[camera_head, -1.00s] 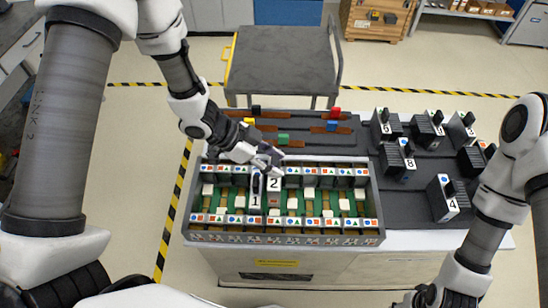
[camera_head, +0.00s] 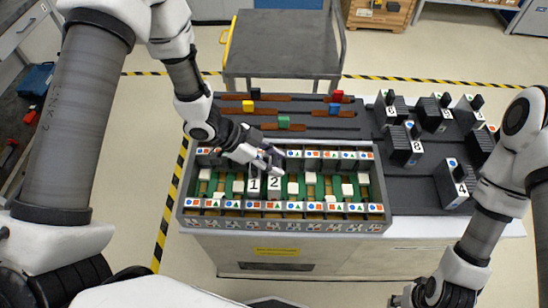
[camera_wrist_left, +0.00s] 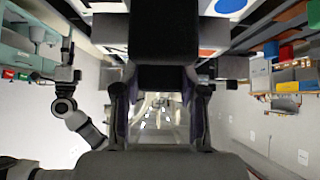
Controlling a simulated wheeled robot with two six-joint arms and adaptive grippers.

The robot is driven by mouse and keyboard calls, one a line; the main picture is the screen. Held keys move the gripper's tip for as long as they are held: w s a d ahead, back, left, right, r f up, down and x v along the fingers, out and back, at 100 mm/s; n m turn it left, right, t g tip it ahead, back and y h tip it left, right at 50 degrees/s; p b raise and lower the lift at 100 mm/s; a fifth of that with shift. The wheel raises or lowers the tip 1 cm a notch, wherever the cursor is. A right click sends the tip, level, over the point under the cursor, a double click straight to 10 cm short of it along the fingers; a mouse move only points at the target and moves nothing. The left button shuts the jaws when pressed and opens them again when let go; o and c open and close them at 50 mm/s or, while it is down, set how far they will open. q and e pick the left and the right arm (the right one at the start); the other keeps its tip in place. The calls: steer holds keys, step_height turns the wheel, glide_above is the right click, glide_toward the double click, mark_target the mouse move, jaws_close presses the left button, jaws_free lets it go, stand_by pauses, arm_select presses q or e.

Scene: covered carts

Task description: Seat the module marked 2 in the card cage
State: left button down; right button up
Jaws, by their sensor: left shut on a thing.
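The module marked 2 (camera_head: 273,183) stands upright in the card cage (camera_head: 283,227), right beside the module marked 1 (camera_head: 254,187). Its label sits almost level with the 1, only slightly higher. My left gripper (camera_head: 271,160) is shut on the module marked 2 from above and behind. In the left wrist view, a dark block (camera_wrist_left: 165,45) fills the space ahead of the jaws, with part of a white label at its edge. The module's lower end is hidden, so I cannot tell how deep it sits. My right arm's end is at the bottom right, its jaws unclear.
Several numbered modules, such as the one marked 4 (camera_head: 455,185), stand on the dark board at right. Coloured blocks, including a green one (camera_head: 284,121), sit on slides behind the cage. A grey cart (camera_head: 283,45) stands beyond.

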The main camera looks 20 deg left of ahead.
arm_select(q)
steer(key=shift+f, duration=0.6)
steer(key=c, duration=0.6)
jaws_free()
steer(key=v, duration=1.2)
steer(key=shift+s+f, duration=0.1)
